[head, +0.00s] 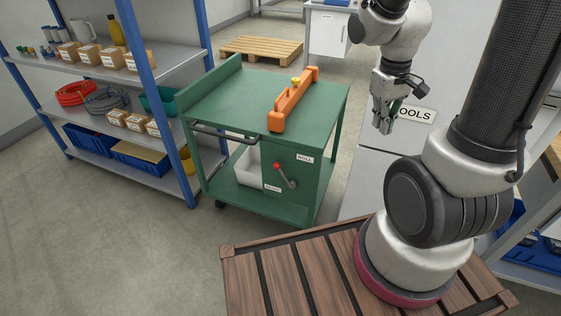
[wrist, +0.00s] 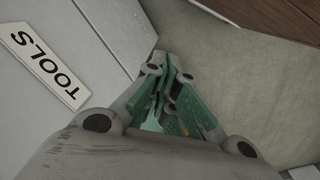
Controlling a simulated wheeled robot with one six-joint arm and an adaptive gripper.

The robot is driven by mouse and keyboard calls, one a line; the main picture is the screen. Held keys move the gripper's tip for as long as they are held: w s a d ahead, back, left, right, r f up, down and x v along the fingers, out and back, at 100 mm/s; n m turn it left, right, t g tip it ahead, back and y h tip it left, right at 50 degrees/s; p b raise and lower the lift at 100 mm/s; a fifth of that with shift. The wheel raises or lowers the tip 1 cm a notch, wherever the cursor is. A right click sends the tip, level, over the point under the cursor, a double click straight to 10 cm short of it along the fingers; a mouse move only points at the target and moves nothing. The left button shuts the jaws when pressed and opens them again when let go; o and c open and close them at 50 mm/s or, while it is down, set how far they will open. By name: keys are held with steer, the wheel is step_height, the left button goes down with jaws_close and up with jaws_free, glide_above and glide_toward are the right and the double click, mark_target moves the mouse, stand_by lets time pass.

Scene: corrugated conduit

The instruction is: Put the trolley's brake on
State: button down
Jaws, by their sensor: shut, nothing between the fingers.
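The green trolley (head: 221,100) stands in the middle of the head view. On its front panel is a lever with a red knob (head: 277,166), its grey arm slanting down to the right; a label too small to read is beside it. The trolley's brake is not plainly marked in what I can read. My gripper (head: 381,128) hangs to the right of the trolley, in front of the grey cabinet, apart from both. It is shut and empty. In the wrist view my gripper (wrist: 170,80) points past the cabinet toward the floor, and the trolley cannot be made out.
An orange level-like tool (head: 294,99) lies on the trolley top. A push handle (head: 222,138) juts from its left front. A loaded shelf rack (head: 180,62) stands at left. The grey TOOLS cabinet (head: 372,180) is at right. A pallet (head: 262,47) lies behind; floor at front left is clear.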

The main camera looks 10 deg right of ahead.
steer(key=w+a+f+n+t+y, duration=0.1)
steer(key=w+f+n, duration=0.15)
steer(key=f, duration=0.55)
steer(key=w+a+f+n, duration=0.1)
steer(key=w+f, duration=0.3)
steer(key=f, duration=0.3)
steer(key=w+a+f+n+t+y, duration=0.15)
steer(key=w+f, duration=0.25)
steer(key=f, duration=0.4)
steer(key=w+a+n+t+y, duration=0.3)
steer(key=w+a+t+y, duration=0.1)
steer(key=w+a, duration=0.3)
steer(key=shift+w+a+t+y, duration=0.35)
steer(key=shift+w+a+t, duration=0.1)
steer(key=shift+a, duration=0.7)
steer(key=shift+f, duration=0.15)
steer(key=x, duration=1.4)
